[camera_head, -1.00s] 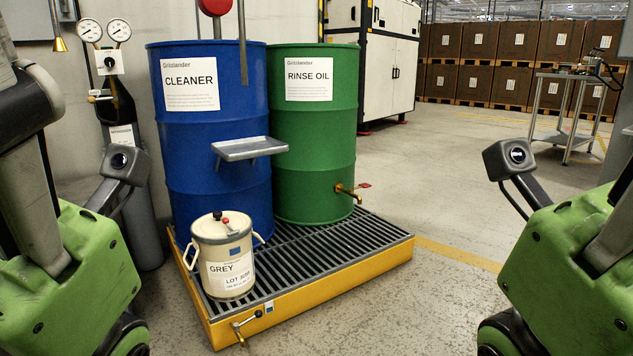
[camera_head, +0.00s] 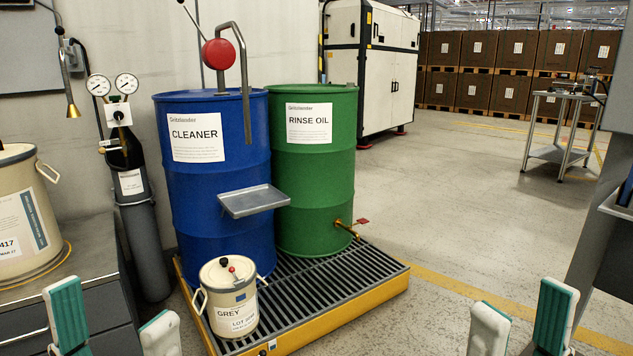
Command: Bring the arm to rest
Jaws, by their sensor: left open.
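My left gripper (camera_head: 113,322) shows at the bottom left of the head view. Its two green-and-white fingers stand apart with nothing between them. My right gripper (camera_head: 521,322) shows at the bottom right, its fingers also apart and empty. Both point upward in the picture, and the rest of both arms is mostly below the frame. Neither gripper touches anything visible. The cream GREY can (camera_head: 230,297) stands upright on the yellow-edged grating pallet (camera_head: 375,310), between the two grippers in the picture. The blue CLEANER drum (camera_head: 215,220) and green RINSE OIL drum (camera_head: 315,180) stand behind it.
A cream container (camera_head: 20,225) stands on a dark cabinet (camera_head: 65,270) at the left, behind my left gripper. A gas cylinder (camera_head: 145,250) is beside it. A metal cart (camera_head: 560,150) stands far right. The floor (camera_head: 460,220) in the middle right is clear.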

